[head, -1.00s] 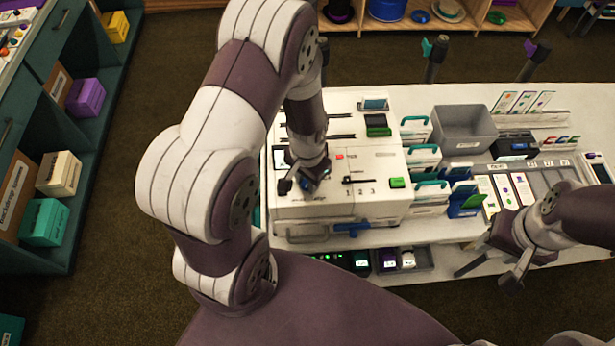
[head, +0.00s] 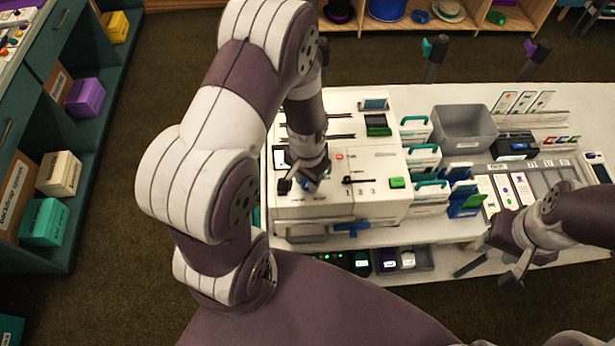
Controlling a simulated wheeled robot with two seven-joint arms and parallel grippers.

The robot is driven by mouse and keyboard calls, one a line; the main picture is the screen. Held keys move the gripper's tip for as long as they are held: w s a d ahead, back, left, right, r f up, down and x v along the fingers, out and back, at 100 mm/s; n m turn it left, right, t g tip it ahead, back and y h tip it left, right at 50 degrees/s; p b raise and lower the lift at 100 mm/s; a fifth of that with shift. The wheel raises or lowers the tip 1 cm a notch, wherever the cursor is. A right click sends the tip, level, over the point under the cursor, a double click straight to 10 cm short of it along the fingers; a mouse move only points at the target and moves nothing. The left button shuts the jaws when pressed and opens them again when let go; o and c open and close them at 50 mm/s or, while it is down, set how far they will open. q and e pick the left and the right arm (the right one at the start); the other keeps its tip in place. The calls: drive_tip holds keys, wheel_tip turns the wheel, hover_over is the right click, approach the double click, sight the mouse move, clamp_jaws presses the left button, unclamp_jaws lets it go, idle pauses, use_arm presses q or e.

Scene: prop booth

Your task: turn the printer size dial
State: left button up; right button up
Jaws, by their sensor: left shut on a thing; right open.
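The white printer (head: 375,203) stands on the white table at the centre of the head view. Its top has a slider with the marks 1, 2, 3, a green button (head: 397,183) and a red button (head: 339,157). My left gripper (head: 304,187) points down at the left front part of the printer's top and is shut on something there. The size dial is not clearly visible; the gripper and wrist cover that spot.
Card holders with teal handles (head: 424,157) stand right of the printer. A grey bin (head: 464,130) is behind them. A card tray (head: 530,187) lies at the right. A blue handle (head: 352,229) sticks out at the printer's front.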

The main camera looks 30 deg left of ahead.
sight(307, 183)
use_arm(q)
drive_tip(key=o, duration=1.1)
drive_tip(key=shift+c, duration=0.2)
wheel_tip(307, 183, up, 13)
drive_tip(key=b, duration=0.2)
drive_tip(key=shift+f+b, duration=0.2)
drive_tip(key=shift+b, duration=0.15)
